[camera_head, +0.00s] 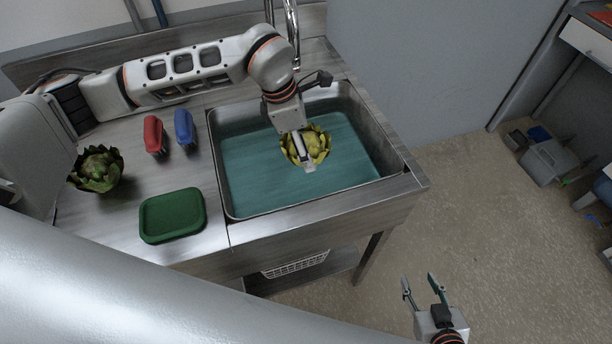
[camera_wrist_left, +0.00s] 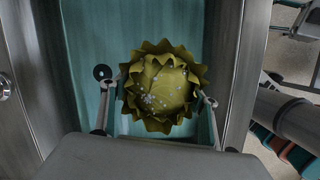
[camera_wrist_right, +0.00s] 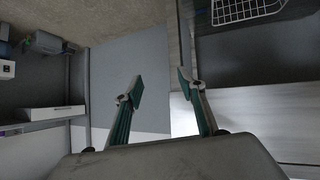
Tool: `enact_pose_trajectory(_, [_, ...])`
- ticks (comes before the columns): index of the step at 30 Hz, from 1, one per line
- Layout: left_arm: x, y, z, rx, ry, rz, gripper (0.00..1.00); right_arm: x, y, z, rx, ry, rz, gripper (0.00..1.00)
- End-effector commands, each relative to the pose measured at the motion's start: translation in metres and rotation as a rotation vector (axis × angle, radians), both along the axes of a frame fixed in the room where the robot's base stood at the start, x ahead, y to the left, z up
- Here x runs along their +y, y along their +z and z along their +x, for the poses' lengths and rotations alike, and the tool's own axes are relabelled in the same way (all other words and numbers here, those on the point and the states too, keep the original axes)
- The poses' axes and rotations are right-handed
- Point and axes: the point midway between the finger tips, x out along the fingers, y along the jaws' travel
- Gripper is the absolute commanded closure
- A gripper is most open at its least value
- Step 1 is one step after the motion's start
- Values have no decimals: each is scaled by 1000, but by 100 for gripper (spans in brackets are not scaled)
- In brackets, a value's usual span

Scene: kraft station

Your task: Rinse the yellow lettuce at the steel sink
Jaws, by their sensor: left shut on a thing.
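The yellow lettuce (camera_head: 318,143) is over the teal water in the steel sink (camera_head: 240,207), right of the basin's middle. My left gripper (camera_head: 304,160) reaches down from above and is shut on it. In the left wrist view the lettuce (camera_wrist_left: 162,88) sits between the two fingers of my left gripper (camera_wrist_left: 160,98), with small whitish specks on its leaves. I cannot tell whether its underside touches the water. My right gripper (camera_head: 424,290) is open and empty over the floor in front of the sink; its spread fingers also show in the right wrist view (camera_wrist_right: 160,92).
A tap (camera_head: 292,30) stands behind the basin. A white basket (camera_head: 295,264) sits below. The floor at right is mostly clear.

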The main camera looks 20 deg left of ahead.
Motion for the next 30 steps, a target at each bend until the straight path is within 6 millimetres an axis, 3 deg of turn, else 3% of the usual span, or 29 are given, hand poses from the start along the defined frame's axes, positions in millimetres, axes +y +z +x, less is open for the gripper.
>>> enact_pose_trajectory(7, [0,20,1,-1,0,0,64,-12,-1,-4,20,-18,-16,60])
enact_pose_trajectory(30, [0,68,0,-1,0,-1,64,-16,-5,-10,44,-33,-19,60])
